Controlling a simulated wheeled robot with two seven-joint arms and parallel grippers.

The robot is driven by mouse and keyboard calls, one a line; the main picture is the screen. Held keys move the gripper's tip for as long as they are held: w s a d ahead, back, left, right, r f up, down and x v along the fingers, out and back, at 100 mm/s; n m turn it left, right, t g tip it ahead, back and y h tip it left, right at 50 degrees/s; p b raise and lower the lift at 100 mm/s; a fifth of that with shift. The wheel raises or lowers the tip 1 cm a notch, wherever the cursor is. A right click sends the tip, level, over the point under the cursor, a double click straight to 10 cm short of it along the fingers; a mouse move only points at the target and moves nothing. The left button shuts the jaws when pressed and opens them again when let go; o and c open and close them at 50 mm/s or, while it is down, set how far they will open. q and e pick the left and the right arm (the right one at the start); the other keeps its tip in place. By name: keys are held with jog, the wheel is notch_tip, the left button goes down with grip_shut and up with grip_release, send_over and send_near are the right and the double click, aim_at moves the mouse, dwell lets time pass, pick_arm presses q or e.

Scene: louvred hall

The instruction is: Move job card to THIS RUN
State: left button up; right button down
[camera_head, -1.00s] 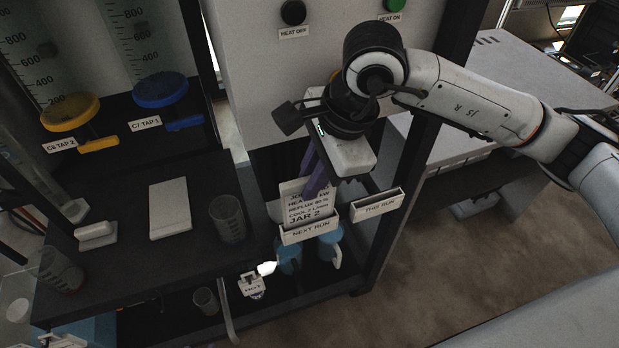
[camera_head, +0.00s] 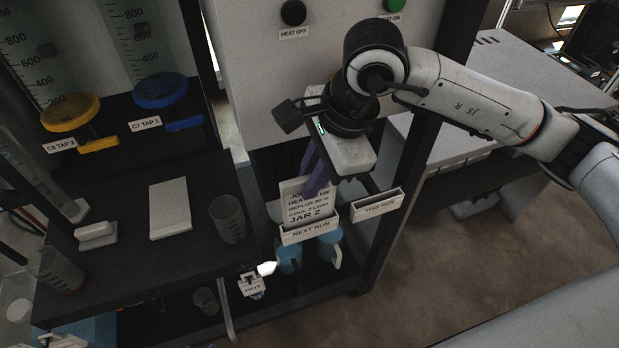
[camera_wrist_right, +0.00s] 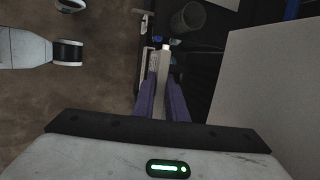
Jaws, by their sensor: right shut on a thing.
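The white job card (camera_head: 305,210), with black print reading JAR 2, stands upright in the NEXT RUN holder (camera_head: 310,232). My right gripper (camera_head: 318,186) has purple fingers and is shut on the card's upper part, covering some of its print. In the right wrist view the purple fingers (camera_wrist_right: 164,105) close on the pale card (camera_wrist_right: 163,68), seen nearly edge-on. The THIS RUN holder (camera_head: 377,205) is to the right of the NEXT RUN holder and looks empty. My left gripper is out of view.
Blue containers (camera_head: 290,256) stand below the holders. A dark shelf to the left carries a beaker (camera_head: 228,218) and a white block (camera_head: 170,208). A HOT sign (camera_head: 252,286) sits low. A dark post stands right of the holders, with open floor (camera_head: 450,280) beyond.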

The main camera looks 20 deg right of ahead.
jog(key=shift+w+r+p, duration=0.1)
jog(key=shift+r+p, duration=1.95)
jog(key=shift+r, duration=2.85)
